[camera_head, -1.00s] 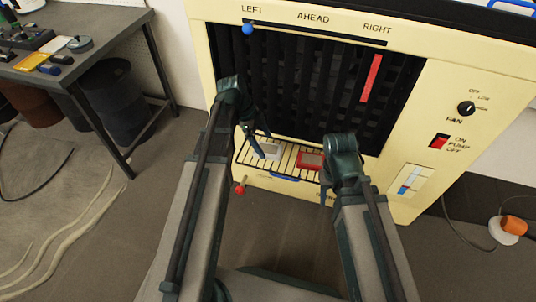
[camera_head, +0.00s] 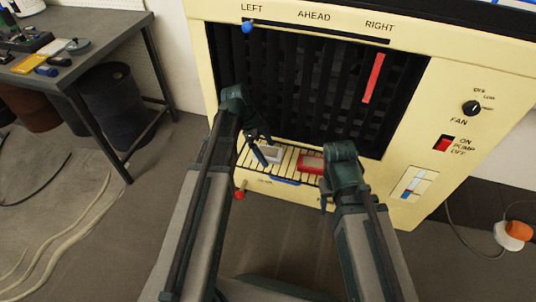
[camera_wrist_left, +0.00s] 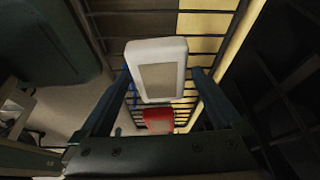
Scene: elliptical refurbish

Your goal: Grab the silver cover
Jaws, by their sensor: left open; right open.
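The silver cover (camera_head: 271,154) is a small pale block with a grey face. It sits on the slatted ledge at the bottom front of the cream cooler. In the left wrist view the cover (camera_wrist_left: 157,70) lies between the two fingers of my left gripper (camera_wrist_left: 163,85), which is open; I cannot tell whether a finger touches it. In the head view my left gripper (camera_head: 263,147) is at the cover and partly hides it. My right gripper (camera_head: 326,193) is open, just right of and below the red cover, with its fingers mostly hidden.
A red cover (camera_head: 311,164) lies on the same ledge, right of the silver one; it also shows in the left wrist view (camera_wrist_left: 158,120). The cooler's dark louvers (camera_head: 320,90) rise behind the ledge. A blue handle (camera_head: 285,181) is at the ledge's front. A workbench (camera_head: 80,45) stands at left.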

